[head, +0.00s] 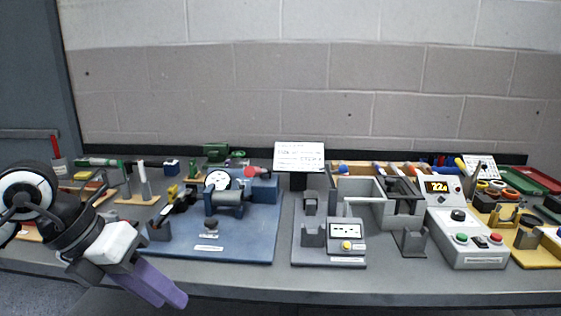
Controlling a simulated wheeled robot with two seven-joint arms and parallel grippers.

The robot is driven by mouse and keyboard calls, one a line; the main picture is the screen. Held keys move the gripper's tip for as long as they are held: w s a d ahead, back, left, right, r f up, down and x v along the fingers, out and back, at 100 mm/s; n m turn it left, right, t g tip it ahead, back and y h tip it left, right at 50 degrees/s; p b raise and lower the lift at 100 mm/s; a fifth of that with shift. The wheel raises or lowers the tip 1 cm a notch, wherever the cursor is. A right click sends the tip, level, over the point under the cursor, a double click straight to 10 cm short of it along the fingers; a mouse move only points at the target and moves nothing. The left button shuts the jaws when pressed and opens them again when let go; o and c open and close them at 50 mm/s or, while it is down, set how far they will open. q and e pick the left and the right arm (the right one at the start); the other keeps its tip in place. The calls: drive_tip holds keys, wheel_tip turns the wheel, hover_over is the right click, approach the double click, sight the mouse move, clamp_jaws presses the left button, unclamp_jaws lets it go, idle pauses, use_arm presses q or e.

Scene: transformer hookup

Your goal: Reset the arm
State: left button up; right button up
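My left arm comes in from the left edge of the head view. Its gripper (162,288) has purple fingers that point down and to the right, just in front of the bench's front edge. The fingers lie close together, and I cannot tell from this angle whether they are apart. I see nothing held between them. My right gripper and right arm are not in view.
A grey bench (400,285) runs across the view against a block wall. A blue board (255,245) with a machine stands right of my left gripper. A grey fixture (346,243), a control box (470,250) and yellow racks (538,250) stand farther right.

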use_arm(q)
drive_tip(key=s+d+r+n+g+h, duration=0.1)
drive_tip(key=s+d+n+h, duration=0.15)
drive_tip(key=d+h, duration=0.5)
drive_tip(key=s+d+r+n+g+h, duration=0.1)
drive_tip(key=s+d+h, duration=0.3)
drive_tip(key=d, duration=0.6)
drive_tip(key=w+a+f+n+t, duration=0.4)
drive_tip(key=w+n+t, duration=0.3)
drive_tip(key=n+t, duration=0.7)
drive_tip(key=a+f+n+t+y, duration=0.2)
drive_tip(key=a+f+n+y, duration=0.5)
drive_tip(key=f+n, duration=0.4)
drive_tip(key=s+a+f+n+g+y, duration=0.2)
drive_tip(key=s+f+n+g+y, duration=0.1)
drive_tip(key=s+f, duration=0.6)
drive_tip(key=s+a+f+n+g+y, duration=0.2)
drive_tip(key=s+f+n+g+y, duration=0.2)
drive_tip(key=s+f, duration=0.5)
wheel_tip(320, 180, down, 8)
drive_tip(key=shift+s+r+n+g, duration=0.15)
drive_tip(key=shift+n+g, duration=0.45)
drive_tip(key=shift+n, duration=0.25)
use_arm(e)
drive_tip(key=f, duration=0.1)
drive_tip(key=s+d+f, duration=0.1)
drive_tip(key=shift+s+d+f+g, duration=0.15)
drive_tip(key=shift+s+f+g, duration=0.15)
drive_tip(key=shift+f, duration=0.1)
